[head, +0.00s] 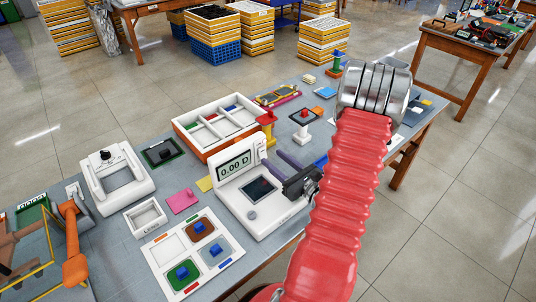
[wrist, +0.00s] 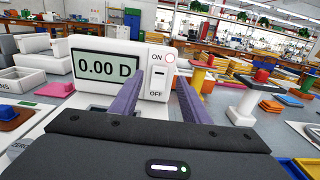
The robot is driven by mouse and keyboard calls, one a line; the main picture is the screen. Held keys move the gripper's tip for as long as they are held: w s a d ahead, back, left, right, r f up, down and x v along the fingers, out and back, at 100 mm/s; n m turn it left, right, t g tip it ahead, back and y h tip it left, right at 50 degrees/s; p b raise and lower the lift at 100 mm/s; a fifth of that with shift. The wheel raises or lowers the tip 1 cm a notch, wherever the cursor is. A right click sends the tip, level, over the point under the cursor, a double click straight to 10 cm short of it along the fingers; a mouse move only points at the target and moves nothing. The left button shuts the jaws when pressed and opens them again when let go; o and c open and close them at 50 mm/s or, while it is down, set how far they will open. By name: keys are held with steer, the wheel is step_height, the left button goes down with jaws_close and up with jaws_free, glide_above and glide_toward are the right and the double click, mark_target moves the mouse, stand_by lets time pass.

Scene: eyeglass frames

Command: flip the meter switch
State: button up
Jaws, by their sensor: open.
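The white meter (head: 256,209) stands on the table in the head view, its display (head: 235,166) reading 0.00 D. The display also fills the left of the wrist view (wrist: 104,67). To its right is the pale meter switch (wrist: 158,82), between the printed words ON above and OFF below; its exact position is hard to tell. My gripper (head: 275,161) is open and empty over the right part of the meter. In the wrist view its two purple fingers (wrist: 160,97) flank the switch column, with the switch seen between them. Contact with the meter cannot be told.
A yellow stand (head: 267,121) is close behind the meter, and a white pedestal with a red top (head: 303,125) is to the right. A white compartment tray (head: 178,132) is behind. A board with blue-knobbed pieces (head: 163,254) lies left of the meter.

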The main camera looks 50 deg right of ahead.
mark_target(263, 150)
steer(key=shift+w+d, duration=0.2)
steer(key=shift+w, duration=1.95)
steer(key=shift+c, duration=0.3)
steer(key=c, duration=1)
steer(key=shift+s+f+t, duration=0.1)
steer(key=shift+f+t, duration=0.1)
steer(key=shift+t, duration=0.4)
steer(key=o, duration=1.1)
steer(key=shift+c, duration=0.2)
